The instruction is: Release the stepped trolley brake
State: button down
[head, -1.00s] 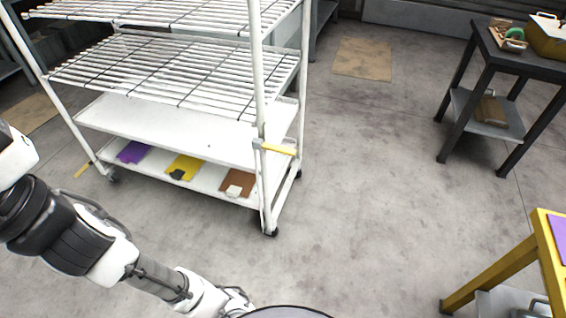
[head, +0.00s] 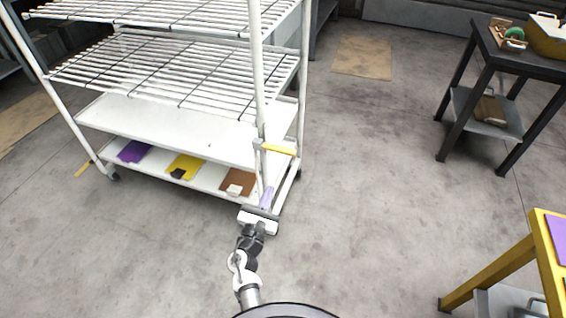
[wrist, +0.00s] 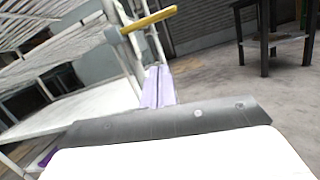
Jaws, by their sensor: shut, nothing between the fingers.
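The white wire-shelf trolley (head: 165,115) stands at the left and centre in the head view. A yellow lever (head: 279,149) sticks out to the right from its near right post. It also shows in the wrist view (wrist: 148,20), above and slightly left of my fingertips. My gripper (head: 268,194), with lilac fingers, is shut and empty, low in front of the near right post and below the lever. Its fingers (wrist: 158,85) point up toward the post in the wrist view. The near right wheel is hidden behind my gripper.
Purple (head: 134,151), yellow (head: 186,166) and brown (head: 238,181) mats lie on the trolley's bottom shelf. A dark table (head: 520,65) stands at the back right. A yellow-framed table (head: 505,262) is at the near right. The floor (head: 370,190) between is clear.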

aim_at(273, 147)
jog(key=shift+s+d+f+n, duration=0.5)
jog(key=shift+d+f+n, duration=0.1)
jog(key=shift+d+f, duration=0.2)
jog(key=shift+w, duration=0.1)
jog(key=w+d+r+p, duration=0.2)
jog(key=w+r+p, duration=0.2)
jog(key=w, duration=0.5)
notch_tip(273, 147, up, 2)
jog(key=shift+d+r, duration=0.25)
jog(key=shift+d, duration=0.15)
jog(key=shift+w+r, duration=0.1)
jog(key=shift+r+n+p, duration=0.1)
jog(key=shift+n+p, duration=0.2)
